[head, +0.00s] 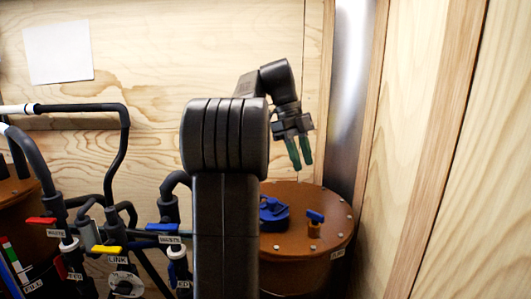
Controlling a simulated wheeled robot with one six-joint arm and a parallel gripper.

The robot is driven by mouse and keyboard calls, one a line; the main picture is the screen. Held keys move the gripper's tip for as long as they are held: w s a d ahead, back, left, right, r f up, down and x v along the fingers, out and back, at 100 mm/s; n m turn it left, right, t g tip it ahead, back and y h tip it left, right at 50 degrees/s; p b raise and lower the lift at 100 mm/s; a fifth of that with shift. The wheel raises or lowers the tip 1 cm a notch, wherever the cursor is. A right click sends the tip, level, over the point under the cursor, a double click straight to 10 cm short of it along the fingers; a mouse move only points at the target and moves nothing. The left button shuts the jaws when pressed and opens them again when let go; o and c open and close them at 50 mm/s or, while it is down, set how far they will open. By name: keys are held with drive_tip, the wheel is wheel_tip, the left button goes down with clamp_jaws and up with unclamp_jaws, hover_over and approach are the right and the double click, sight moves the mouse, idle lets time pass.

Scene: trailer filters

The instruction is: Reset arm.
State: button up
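My arm rises through the middle of the head view, bends, and reaches toward the back right. My gripper (302,164) hangs from its end with two dark green fingers pointing down. A narrow gap shows between the fingers, and nothing is seen between them. The gripper is in front of the wooden wall, above the brown round drum lid (330,215), and does not appear to touch it. My arm's upright link hides part of the drum and some piping behind it.
A blue cap-like part (272,214) and a small brass valve with a blue handle (315,219) are on the lid. Black pipes (118,165) with red (41,221), yellow (106,249) and blue (166,227) valve handles fill the left. A wooden wall (420,150) closes the right side.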

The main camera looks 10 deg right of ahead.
sight(316, 213)
drive_tip(key=shift+f, duration=0.1)
drive_tip(key=b+x, duration=0.3)
drive_tip(key=x, duration=1)
drive_tip(key=shift+s+f, duration=0.15)
drive_tip(key=shift+f, duration=0.15)
drive_tip(key=shift+r, duration=0.1)
